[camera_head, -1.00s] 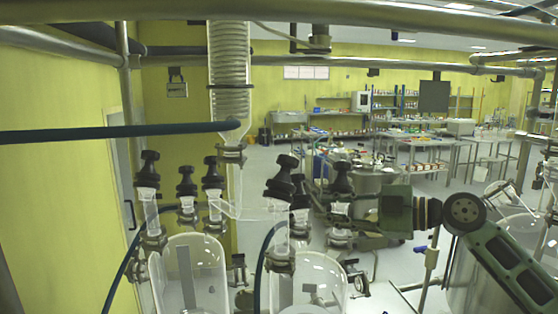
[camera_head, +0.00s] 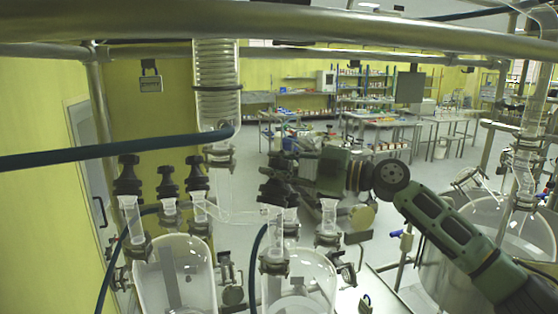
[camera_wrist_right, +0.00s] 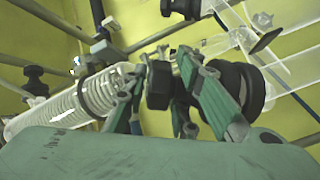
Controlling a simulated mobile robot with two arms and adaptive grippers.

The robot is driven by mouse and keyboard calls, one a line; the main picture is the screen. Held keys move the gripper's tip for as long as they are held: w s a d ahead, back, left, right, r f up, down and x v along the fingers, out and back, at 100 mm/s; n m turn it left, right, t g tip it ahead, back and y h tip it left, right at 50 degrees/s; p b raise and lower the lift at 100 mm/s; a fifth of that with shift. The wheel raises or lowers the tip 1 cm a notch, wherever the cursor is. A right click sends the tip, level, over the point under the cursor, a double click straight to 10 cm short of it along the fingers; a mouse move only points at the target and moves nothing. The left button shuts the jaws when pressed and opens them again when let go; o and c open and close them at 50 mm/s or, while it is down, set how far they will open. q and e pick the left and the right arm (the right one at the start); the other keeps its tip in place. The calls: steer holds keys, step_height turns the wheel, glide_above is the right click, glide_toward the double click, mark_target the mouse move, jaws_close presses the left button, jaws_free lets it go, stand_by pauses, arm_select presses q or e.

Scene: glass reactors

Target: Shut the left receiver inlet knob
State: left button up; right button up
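Two clear glass receivers stand at the bottom of the head view, the left receiver (camera_head: 175,272) and the right receiver (camera_head: 300,287). Several black knobs top the glass tubes over the left one, including a far-left knob (camera_head: 128,176), a middle knob (camera_head: 167,183) and a right knob (camera_head: 196,174). Which is the inlet knob I cannot tell. My right gripper (camera_head: 285,173) is by the black knob (camera_head: 277,192) above the right receiver. In the wrist view its fingers (camera_wrist_right: 163,80) are apart, with a dark knob (camera_wrist_right: 158,88) showing between them; contact is unclear. My left gripper is out of view.
A coiled glass condenser (camera_head: 216,85) hangs above the receivers. A dark hose (camera_head: 110,150) crosses at left, and a metal rail (camera_head: 270,18) spans the top. In the wrist view a larger black knob (camera_wrist_right: 240,90) is right of the fingers.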

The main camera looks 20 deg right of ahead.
steer(key=shift+s+d, duration=0.2)
steer(key=shift+d, duration=0.15)
steer(key=shift+s+d+r, duration=0.1)
steer(key=shift+d, duration=0.05)
steer(key=shift+c, duration=1.2)
jaws_close()
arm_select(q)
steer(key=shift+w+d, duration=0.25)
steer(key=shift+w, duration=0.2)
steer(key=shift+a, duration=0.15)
arm_select(e)
steer(key=shift+h, duration=0.3)
